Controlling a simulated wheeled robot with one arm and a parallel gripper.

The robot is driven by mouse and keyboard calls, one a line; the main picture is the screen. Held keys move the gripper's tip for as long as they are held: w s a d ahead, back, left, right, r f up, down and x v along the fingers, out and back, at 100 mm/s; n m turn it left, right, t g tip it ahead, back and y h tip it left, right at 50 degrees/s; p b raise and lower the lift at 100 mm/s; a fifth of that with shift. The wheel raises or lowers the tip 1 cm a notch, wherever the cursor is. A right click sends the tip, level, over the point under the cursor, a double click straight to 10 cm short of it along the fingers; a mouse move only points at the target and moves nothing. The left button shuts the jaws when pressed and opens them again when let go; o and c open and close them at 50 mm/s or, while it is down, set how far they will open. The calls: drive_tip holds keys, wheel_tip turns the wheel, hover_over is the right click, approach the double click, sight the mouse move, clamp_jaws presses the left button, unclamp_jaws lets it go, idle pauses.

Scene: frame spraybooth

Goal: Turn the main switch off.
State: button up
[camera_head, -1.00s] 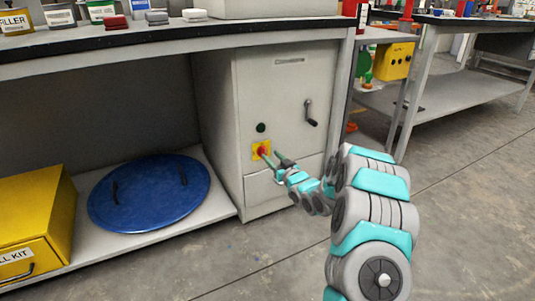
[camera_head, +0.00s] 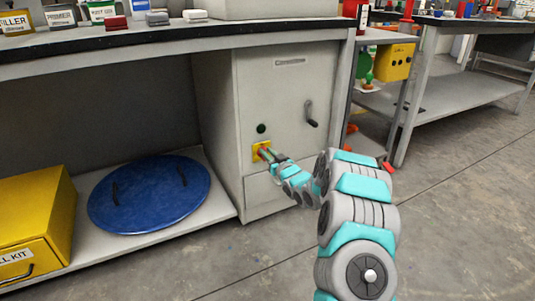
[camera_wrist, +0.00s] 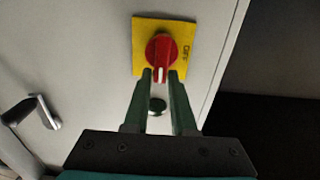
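The main switch is a red rotary knob (camera_wrist: 162,48) on a yellow plate (camera_wrist: 144,32), mounted on the front of a grey cabinet (camera_head: 280,90). The knob's white mark points down in the wrist view, and "OFF" is printed on the plate's right side there. In the head view the plate (camera_head: 256,158) is partly hidden by my gripper (camera_head: 271,154). In the wrist view my gripper (camera_wrist: 161,76) is open, its two green fingertips at the knob's lower end, one on each side with a gap between. I cannot tell whether they touch it.
A blue round lid (camera_head: 150,195) and a yellow kit box (camera_head: 35,215) lie on the low shelf at left.

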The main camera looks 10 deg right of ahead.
clamp_jaws()
drive_tip(key=shift+f+n, duration=0.1)
drive_tip(key=shift+n, duration=0.2)
drive_tip(key=n+b, duration=0.1)
drive_tip(key=n, duration=0.3)
drive_tip(key=a+f+n+b, duration=0.1)
drive_tip(key=n, duration=0.3)
drive_tip(key=a+n+b, duration=0.1)
drive_tip(key=n+b, duration=0.1)
drive_tip(key=n, duration=0.2)
drive_tip(key=shift+s+f+n, duration=0.2)
drive_tip(key=shift+s+n, duration=0.1)
drive_tip(key=shift+s, duration=0.05)
drive_tip(key=n, duration=0.4)
drive_tip(key=shift+a+f+n, duration=0.1)
drive_tip(key=shift+f+n, duration=0.2)
drive_tip(key=shift+f, duration=0.1)
